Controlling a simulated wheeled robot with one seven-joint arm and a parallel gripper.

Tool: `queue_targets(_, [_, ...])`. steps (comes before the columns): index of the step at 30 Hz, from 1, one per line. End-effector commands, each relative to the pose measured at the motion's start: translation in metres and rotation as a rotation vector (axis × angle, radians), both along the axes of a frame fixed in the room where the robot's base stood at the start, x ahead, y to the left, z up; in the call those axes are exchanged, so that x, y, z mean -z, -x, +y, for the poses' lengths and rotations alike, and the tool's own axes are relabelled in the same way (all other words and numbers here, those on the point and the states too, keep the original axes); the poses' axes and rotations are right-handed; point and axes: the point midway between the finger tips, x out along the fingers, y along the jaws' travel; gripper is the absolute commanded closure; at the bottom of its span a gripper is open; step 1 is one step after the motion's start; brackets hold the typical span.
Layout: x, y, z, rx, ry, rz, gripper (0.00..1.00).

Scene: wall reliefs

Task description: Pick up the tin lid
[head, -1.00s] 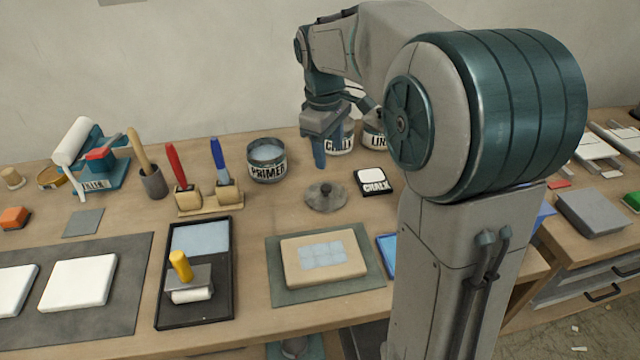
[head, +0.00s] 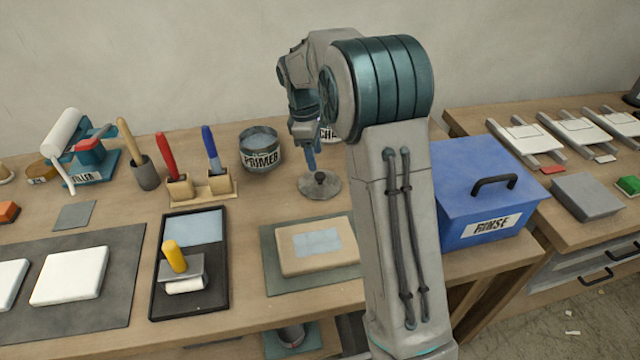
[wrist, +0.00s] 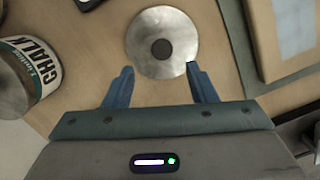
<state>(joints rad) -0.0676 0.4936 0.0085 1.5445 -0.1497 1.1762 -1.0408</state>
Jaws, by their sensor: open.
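The tin lid (head: 320,184) is a round grey disc with a dark knob at its centre. It lies flat on the wooden bench, in front of and to the right of the primer tin (head: 261,149). The lid (wrist: 162,42) also shows whole in the wrist view, at the top middle. My gripper (wrist: 160,78) is open and empty, its two blue fingers spread at the lid's near edge, one toward each side. In the head view my gripper (head: 311,160) is just behind the lid, with one finger visible. Its exact height above the bench is unclear.
A chalk tin (wrist: 30,70) stands left of my gripper in the wrist view. A tan block (head: 285,262) on a mat lies in front of the lid. A blue rinse box (head: 465,200) stands right of my arm. Brushes in holders stand left of the primer tin.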

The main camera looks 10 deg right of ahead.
Motion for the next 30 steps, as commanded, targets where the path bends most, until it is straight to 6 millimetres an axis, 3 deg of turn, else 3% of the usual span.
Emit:
queue_targets(5, [0.012, 0.002, -0.002, 0.000, 0.000, 0.002, 0.48])
queue_targets(15, [0.054, 0.008, -0.011, 0.000, -0.001, 0.002, 0.48])
queue_targets(23, [0.057, 0.008, -0.011, 0.001, 0.000, 0.000, 0.48])
queue_targets(28, [0.057, 0.008, -0.011, 0.001, 0.000, 0.000, 0.93])
queue_targets(30, [0.057, 0.008, -0.011, 0.001, 0.000, 0.000, 0.96])
